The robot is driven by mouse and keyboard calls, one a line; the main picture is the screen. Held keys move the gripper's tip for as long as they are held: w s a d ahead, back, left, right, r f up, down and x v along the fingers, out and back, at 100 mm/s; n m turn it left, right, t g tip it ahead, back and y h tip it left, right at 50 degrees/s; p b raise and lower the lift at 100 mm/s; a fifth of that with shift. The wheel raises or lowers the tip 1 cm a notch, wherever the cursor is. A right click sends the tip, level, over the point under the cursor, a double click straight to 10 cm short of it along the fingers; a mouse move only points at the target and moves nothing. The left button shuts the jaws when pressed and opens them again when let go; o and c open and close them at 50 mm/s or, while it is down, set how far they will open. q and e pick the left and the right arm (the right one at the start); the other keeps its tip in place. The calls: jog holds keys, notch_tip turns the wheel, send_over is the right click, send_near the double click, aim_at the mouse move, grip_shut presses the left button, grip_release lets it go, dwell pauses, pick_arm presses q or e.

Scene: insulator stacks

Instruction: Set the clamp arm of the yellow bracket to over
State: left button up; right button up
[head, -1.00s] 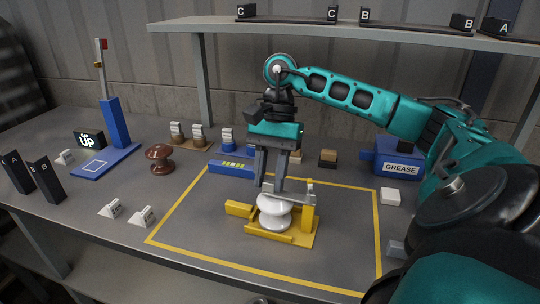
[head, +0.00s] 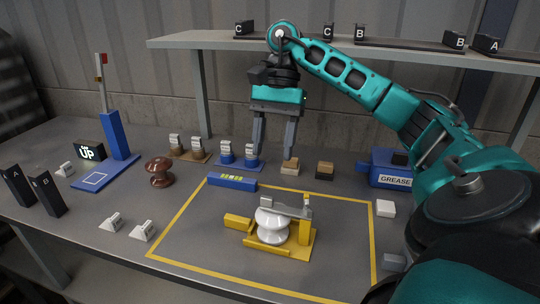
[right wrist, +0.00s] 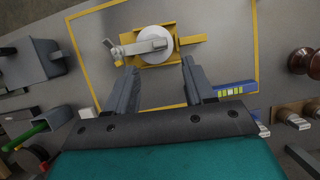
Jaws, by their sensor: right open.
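The yellow bracket (head: 302,243) stands inside the yellow outline on the table, with a white insulator (head: 270,226) in it. Its grey clamp arm (head: 287,207) lies across the top of the insulator, from the post at the right toward the left. The right wrist view also shows the clamp arm (right wrist: 138,47) reaching over the white disc (right wrist: 154,52). My right gripper (head: 274,155) is open and empty, raised above and behind the bracket, touching nothing. My left gripper is not in view.
A blue level bar (head: 232,182) lies at the outline's back edge. A brown insulator (head: 159,171) stands at the left, near a blue stand (head: 117,130). A blue GREASE box (head: 391,170) and a white block (head: 385,208) are at the right. A shelf (head: 190,42) runs above.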

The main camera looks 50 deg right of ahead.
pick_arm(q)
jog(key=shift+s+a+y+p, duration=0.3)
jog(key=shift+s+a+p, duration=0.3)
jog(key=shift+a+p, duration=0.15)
pick_arm(e)
jog(key=v, duration=0.3)
jog(key=shift+d+r, duration=0.1)
jog(key=shift+r, duration=0.15)
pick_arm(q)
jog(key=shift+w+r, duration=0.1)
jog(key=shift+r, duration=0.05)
pick_arm(e)
jog(key=shift+s, duration=0.15)
